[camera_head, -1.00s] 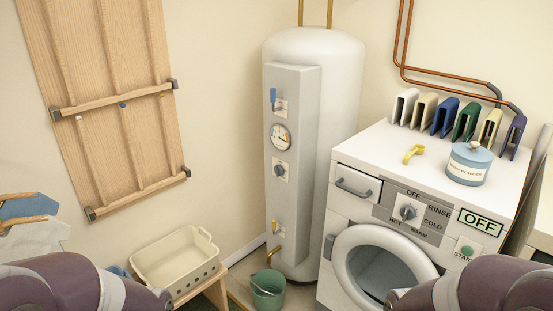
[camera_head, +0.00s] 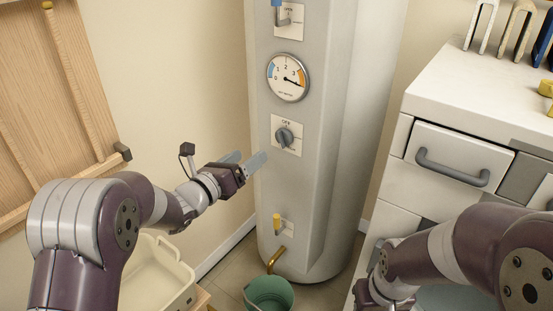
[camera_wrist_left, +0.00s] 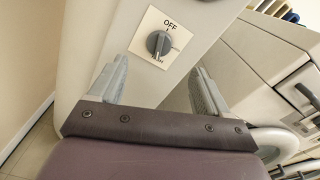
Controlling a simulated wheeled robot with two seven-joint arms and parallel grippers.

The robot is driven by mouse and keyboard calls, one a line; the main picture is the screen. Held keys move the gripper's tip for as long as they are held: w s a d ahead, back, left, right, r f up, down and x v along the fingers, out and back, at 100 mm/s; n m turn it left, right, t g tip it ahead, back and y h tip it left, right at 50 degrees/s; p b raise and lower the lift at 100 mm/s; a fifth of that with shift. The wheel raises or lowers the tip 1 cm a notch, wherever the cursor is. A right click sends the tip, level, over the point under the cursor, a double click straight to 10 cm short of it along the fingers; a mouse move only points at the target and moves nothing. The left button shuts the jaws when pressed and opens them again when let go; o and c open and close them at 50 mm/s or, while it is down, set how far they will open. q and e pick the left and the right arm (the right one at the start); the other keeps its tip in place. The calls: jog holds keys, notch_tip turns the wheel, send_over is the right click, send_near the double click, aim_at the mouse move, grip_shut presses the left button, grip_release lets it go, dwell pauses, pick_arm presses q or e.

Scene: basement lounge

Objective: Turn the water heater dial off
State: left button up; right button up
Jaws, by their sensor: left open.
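The water heater (camera_head: 335,130) is a tall white tank with a flat front panel. Its dial (camera_head: 285,137) is a grey knob on a white plate marked OFF at the top; a lower word is partly covered. The dial also shows in the left wrist view (camera_wrist_left: 158,43), its pointer end turned down, away from OFF. My left gripper (camera_head: 244,160) is open and empty, below and left of the dial in the head view and apart from it. In the left wrist view its fingers (camera_wrist_left: 160,66) spread wide below the dial. My right arm shows at lower right; its fingers are out of view.
A gauge (camera_head: 288,77) and a blue-handled valve (camera_head: 277,3) sit above the dial. A yellow tap (camera_head: 277,222) is below, over a green bucket (camera_head: 269,294).

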aim_at(277, 134)
pick_arm(q)
jog(key=x, duration=1.2)
jog(key=shift+w+d+r, duration=0.1)
jog(key=shift+w+d, duration=0.05)
jog(key=shift+w, duration=0.15)
jog(key=c, duration=1)
